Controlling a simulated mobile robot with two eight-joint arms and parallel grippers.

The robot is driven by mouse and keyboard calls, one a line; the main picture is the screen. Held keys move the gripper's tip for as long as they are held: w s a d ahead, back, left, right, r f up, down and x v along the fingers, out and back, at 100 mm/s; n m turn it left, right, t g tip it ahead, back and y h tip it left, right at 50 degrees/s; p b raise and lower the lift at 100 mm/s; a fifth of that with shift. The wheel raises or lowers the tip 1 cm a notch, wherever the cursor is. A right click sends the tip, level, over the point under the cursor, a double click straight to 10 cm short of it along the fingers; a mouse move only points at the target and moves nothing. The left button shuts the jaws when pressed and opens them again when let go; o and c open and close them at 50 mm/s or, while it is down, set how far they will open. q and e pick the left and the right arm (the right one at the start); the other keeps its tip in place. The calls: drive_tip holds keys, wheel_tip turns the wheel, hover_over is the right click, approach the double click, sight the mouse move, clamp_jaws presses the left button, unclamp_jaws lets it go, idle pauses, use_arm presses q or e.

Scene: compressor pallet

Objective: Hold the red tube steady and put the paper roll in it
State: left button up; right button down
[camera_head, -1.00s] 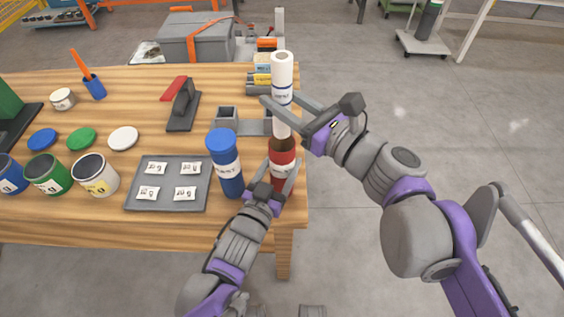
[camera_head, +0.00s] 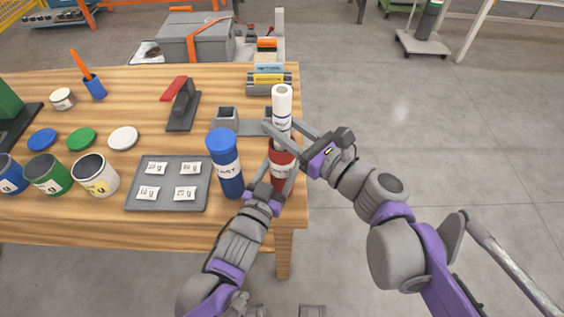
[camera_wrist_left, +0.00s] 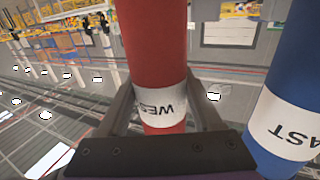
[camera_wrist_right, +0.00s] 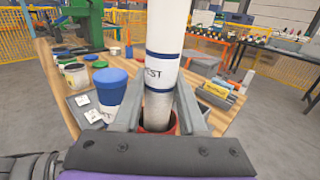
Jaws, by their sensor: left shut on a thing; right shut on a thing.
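The red tube (camera_head: 282,171) stands upright near the table's right edge; its white label, partly reading "WES", shows in the left wrist view (camera_wrist_left: 160,104). My left gripper (camera_head: 279,187) is shut on it, one finger on each side. The white paper roll (camera_head: 282,101) stands upright above the tube. My right gripper (camera_head: 287,133) is shut around the roll. In the right wrist view the roll (camera_wrist_right: 166,60) has blue bands and its grey lower part goes down into the red tube's mouth (camera_wrist_right: 158,128). How deep it sits is hidden.
A blue tube with a blue cap (camera_head: 225,165) stands close left of the red tube. A grey tray (camera_head: 167,196) with several labelled packets lies further left. A grey holder (camera_head: 228,118) and small boxes (camera_head: 268,78) are behind. Open floor lies right of the table.

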drive_tip(key=shift+c, duration=1.9)
unclamp_jaws()
drive_tip(key=shift+d, duration=0.1)
drive_tip(key=v, duration=1.2)
use_arm(q)
drive_tip(key=o, duration=1.4)
drive_tip(key=shift+s, duration=0.1)
